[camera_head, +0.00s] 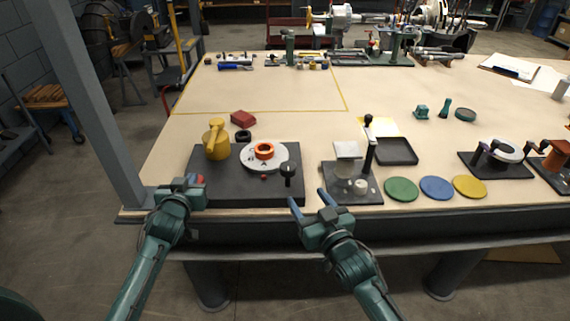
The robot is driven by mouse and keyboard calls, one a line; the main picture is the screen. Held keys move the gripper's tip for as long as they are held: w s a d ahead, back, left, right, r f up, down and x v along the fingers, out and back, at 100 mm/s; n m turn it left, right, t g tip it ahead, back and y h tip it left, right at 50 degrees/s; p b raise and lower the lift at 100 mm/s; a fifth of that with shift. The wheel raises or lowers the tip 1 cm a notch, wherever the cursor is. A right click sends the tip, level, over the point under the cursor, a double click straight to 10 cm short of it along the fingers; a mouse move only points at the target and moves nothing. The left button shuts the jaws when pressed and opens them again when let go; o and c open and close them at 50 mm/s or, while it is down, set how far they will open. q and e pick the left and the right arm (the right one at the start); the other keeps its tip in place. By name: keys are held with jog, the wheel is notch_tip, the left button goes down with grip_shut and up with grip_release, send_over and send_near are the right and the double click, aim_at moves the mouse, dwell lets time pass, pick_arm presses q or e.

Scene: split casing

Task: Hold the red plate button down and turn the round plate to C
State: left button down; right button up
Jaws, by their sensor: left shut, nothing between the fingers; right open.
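The round plate (250,163) is a white disc with dark letters and an orange ring (264,150) on it. It sits on a dark base (229,189) at the table's front left. A red button (200,178) shows at the base's left front corner. My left gripper (189,182) is shut and empty right beside the button; I cannot tell whether it touches or presses it. A small red mark (264,177) lies in front of the plate. The letter at the mark is too small to read surely. My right gripper (308,198) is open and empty at the table's front edge, right of the base.
A yellow handled part (216,140) and a black knob (288,170) stand on the base. A red block (243,118) lies behind. To the right are a stand with a black lever (369,145), a black tray (396,151) and coloured discs (401,189).

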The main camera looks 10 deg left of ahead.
aim_at(284, 163)
jog(key=shift+w+a+r, duration=0.45)
jog(key=shift+w+r, duration=0.05)
jog(key=shift+x, duration=5.95)
jog(key=shift+s+a+r, duration=0.1)
jog(key=shift+r, duration=0.05)
jog(key=c, duration=1)
jog(key=shift+o, duration=0.2)
jog(key=shift+n, duration=0.3)
jog(key=shift+a+y, duration=0.1)
jog(key=shift+y, duration=0.3)
